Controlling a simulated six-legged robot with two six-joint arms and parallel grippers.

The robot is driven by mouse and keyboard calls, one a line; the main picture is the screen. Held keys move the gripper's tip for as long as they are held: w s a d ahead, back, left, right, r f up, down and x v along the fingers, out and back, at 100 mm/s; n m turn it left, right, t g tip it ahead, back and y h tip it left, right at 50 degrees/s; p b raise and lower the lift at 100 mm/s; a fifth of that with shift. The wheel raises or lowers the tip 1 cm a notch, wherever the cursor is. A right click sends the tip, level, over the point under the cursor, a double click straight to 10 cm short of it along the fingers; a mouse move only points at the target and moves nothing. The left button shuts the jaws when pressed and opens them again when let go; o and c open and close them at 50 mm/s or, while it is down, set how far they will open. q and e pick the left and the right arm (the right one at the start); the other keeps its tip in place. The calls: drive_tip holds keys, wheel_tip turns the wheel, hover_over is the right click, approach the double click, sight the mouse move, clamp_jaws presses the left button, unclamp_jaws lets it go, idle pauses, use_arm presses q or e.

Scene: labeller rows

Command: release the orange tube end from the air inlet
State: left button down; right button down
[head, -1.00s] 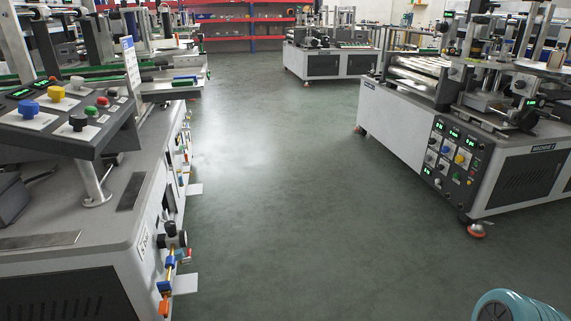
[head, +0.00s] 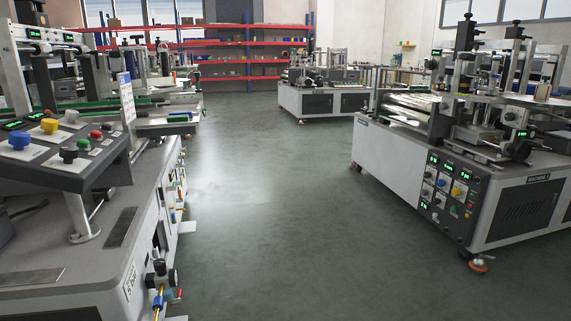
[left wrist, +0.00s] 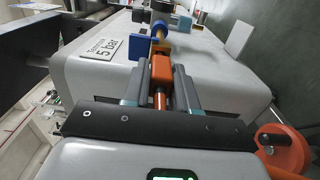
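My right gripper is not in view.
The left machine (head: 70,250) carries the inlet on its side, beside a "5 bar" label (left wrist: 103,49). An orange round foot (left wrist: 283,148) is at the lower right of the wrist view. Another machine (head: 460,190) stands right; the green floor (head: 290,220) between is clear.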

use_arm(q)
drive_tip(key=shift+p+v, duration=0.75)
drive_tip(key=shift+v, duration=1.95)
